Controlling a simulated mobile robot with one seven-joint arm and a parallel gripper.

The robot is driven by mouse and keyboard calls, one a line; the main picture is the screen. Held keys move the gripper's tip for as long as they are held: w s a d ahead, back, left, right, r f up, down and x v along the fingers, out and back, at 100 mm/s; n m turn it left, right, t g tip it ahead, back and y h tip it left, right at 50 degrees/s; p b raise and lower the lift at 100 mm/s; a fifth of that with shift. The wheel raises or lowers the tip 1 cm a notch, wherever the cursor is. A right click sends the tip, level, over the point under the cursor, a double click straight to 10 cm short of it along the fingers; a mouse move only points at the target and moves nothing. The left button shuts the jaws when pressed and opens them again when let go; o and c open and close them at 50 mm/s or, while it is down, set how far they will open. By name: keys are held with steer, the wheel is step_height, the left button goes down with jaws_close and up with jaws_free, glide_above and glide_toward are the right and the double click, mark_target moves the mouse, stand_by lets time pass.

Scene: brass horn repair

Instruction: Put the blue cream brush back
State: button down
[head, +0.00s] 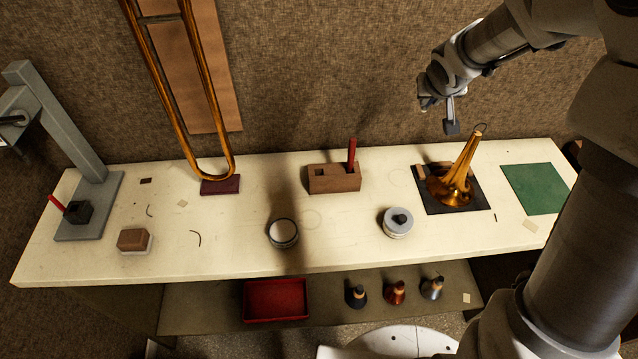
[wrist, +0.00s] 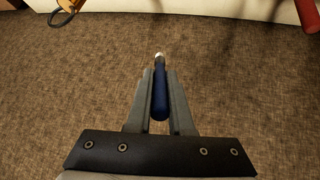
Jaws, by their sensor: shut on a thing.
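My gripper (head: 451,122) is raised above the back right of the bench, near the wall. In the wrist view my gripper (wrist: 160,78) is shut on the blue brush (wrist: 160,97), whose dark blue handle lies between the two fingers with a pale metallic end pointing away. The brush cannot be made out clearly in the head view. A wooden block (head: 333,180) stands at the back middle of the bench, with a red-handled tool (head: 351,155) upright in its right side and an empty square hole at its left.
A brass bell (head: 458,178) stands on a dark mat (head: 474,203) below my gripper. A brass slide (head: 196,100) rises behind. A green mat (head: 536,188) lies right; a red tray (head: 275,300) is below.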

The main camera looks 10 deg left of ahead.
steer(key=s+a+r+m+g+b, duration=0.1)
steer(key=s+a+r+m+g, duration=0.15)
steer(key=a, duration=0.45)
steer(key=s+a+r+m+g, duration=0.1)
steer(key=s+a+m+g, duration=0.25)
steer(key=a, duration=0.45)
steer(key=s+a+r+m+g+b, duration=0.1)
steer(key=s+a+m+g, duration=0.15)
steer(key=a, duration=0.45)
step_height(320, 180, down, 18)
steer(key=shift+w+a+r+m+y+b, duration=0.15)
steer(key=shift+w+a+m+y+b, duration=0.1)
steer(key=shift+w+m+y+b, duration=0.2)
steer(key=shift+t, duration=0.35)
steer(key=c, duration=0.8)
jaws_free()
